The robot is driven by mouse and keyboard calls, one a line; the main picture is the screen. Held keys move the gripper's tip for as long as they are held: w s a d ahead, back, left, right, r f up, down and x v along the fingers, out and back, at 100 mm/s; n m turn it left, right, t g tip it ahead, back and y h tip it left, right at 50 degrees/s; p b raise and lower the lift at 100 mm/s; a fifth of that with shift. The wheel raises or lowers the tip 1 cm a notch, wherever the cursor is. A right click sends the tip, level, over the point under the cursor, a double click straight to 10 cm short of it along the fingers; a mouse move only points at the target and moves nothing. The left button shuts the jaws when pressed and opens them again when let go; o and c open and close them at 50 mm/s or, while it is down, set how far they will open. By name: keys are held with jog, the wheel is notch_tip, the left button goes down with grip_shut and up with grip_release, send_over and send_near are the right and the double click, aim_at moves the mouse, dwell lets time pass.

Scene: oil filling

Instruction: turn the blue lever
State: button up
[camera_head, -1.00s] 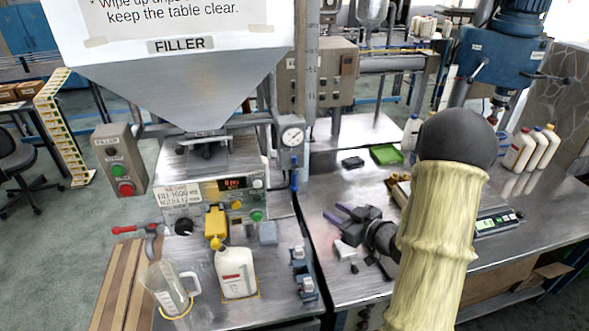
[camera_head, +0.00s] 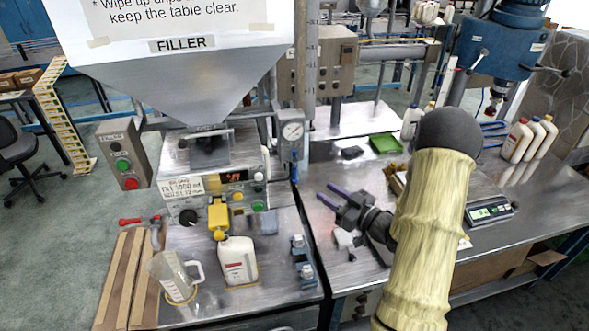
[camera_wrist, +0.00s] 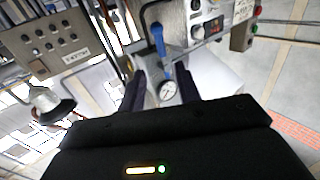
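The blue lever (camera_head: 294,172) hangs upright just below the round pressure gauge (camera_head: 292,131), on the right side of the filler machine. In the wrist view the blue lever (camera_wrist: 158,40) stands ahead of my gripper, roughly in line with the gap between the fingers. My gripper (camera_head: 325,193) is open and empty, its two dark purple fingers apart and pointing left toward the machine. It is to the right of the lever and apart from it. In the wrist view the open fingers (camera_wrist: 161,82) frame the gauge (camera_wrist: 167,90).
A white bottle (camera_head: 237,261) stands under the yellow nozzle (camera_head: 218,214), with a clear jug (camera_head: 173,276) to its left. A scale (camera_head: 490,210) and green tray (camera_head: 385,143) lie on the right table.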

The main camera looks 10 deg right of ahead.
aim_at(294, 177)
jog(key=p+x, duration=0.5)
jog(key=x, duration=0.8)
jog(key=shift+w+a+p, duration=0.15)
jog(key=shift+w+p, duration=0.05)
jog(key=shift+p, duration=0.2)
grip_shut()
